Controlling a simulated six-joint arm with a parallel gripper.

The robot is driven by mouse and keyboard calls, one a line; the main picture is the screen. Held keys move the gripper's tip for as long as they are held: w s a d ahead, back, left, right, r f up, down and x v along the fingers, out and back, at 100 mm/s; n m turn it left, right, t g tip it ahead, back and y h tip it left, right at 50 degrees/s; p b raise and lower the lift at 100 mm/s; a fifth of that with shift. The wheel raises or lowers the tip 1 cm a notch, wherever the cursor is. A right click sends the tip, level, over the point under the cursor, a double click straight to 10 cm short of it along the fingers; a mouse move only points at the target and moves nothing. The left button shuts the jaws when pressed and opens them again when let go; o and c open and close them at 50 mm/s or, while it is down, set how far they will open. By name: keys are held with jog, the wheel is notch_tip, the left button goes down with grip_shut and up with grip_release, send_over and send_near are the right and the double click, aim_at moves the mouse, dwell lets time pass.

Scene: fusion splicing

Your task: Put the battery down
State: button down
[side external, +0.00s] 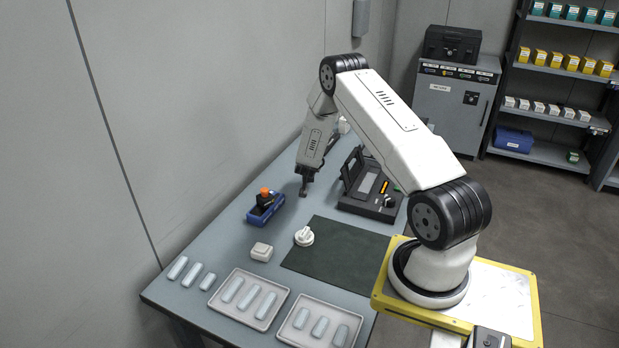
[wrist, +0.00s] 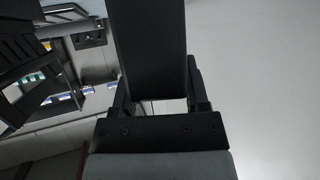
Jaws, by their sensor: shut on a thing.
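My gripper (side external: 305,177) is above the grey bench, between the blue tool and the black splicer unit in the side external view. In the wrist view my gripper (wrist: 158,100) is shut on a dark, block-shaped battery (wrist: 150,50), which fills the space between the two fingers and extends up out of the picture. In the side external view the battery is too small and dark to tell clearly from the fingers. Whether its lower end touches the bench cannot be told.
A blue tool with an orange cap (side external: 264,206) stands left of my gripper. The open black splicer (side external: 370,188) stands right. A dark mat (side external: 335,258), white dispenser (side external: 304,236), small white box (side external: 262,251) and two trays (side external: 222,309) (side external: 294,340) with pale pieces lie nearer.

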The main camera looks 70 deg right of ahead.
jog(key=shift+w+d+f, duration=0.15)
jog(key=shift+w+f, duration=0.05)
jog(key=shift+f, duration=1.6)
jog(key=shift+c, duration=0.4)
grip_release()
jog(key=shift+f, duration=0.15)
jog(key=v, duration=1.2)
